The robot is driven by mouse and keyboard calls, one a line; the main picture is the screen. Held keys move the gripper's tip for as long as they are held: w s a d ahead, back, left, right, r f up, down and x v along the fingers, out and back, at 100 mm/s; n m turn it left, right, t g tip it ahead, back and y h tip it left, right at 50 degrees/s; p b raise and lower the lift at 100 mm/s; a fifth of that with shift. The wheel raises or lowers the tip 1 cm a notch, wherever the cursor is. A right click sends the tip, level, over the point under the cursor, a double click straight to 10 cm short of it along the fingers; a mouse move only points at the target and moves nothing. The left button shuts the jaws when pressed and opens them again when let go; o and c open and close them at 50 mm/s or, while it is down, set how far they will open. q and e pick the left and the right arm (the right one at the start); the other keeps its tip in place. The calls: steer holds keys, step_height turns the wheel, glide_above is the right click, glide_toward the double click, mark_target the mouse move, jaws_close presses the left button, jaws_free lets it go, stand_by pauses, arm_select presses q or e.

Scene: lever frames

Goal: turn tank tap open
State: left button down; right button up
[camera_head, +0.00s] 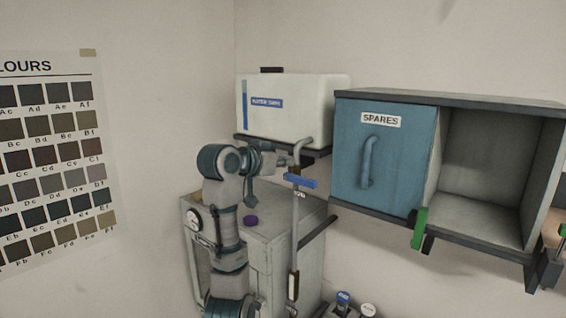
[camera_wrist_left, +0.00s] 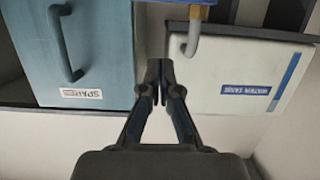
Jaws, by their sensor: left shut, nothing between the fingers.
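The white water tank (camera_head: 300,115) with a blue label stands on a dark wall shelf; it shows upside down in the wrist view (camera_wrist_left: 235,105). A grey pipe (camera_head: 304,148) bends down from its front right and carries a blue tap lever (camera_head: 300,181). The lever lies crosswise to the pipe. In the wrist view only a blue strip shows at the top edge (camera_wrist_left: 185,1), beyond the pipe end (camera_wrist_left: 192,38). My left gripper (camera_wrist_left: 160,65) is shut and empty, beside the pipe and apart from the lever. In the head view my arm partly hides its fingers.
A blue SPARES cupboard door (camera_head: 385,155) with a handle is right of the pipe, beside an open empty compartment (camera_head: 485,165). A grey cabinet (camera_head: 285,235) stands below the tank, with a purple knob (camera_head: 250,219) on top. A colour chart (camera_head: 60,150) hangs on the left wall.

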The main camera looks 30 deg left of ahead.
arm_select(q)
steer(key=p, duration=0.3)
glide_above(300, 180)
steer(key=d, duration=0.1)
steer(key=f, duration=0.2)
steer(key=shift+s+a+f, duration=0.1)
steer(key=shift+s+f, duration=0.15)
steer(key=shift+f, duration=0.7)
steer(key=shift+s+a+f, duration=0.1)
steer(key=shift+s+f, duration=0.1)
steer(key=shift+f, duration=0.7)
steer(key=shift+s+d, duration=0.1)
steer(key=shift+d, duration=0.05)
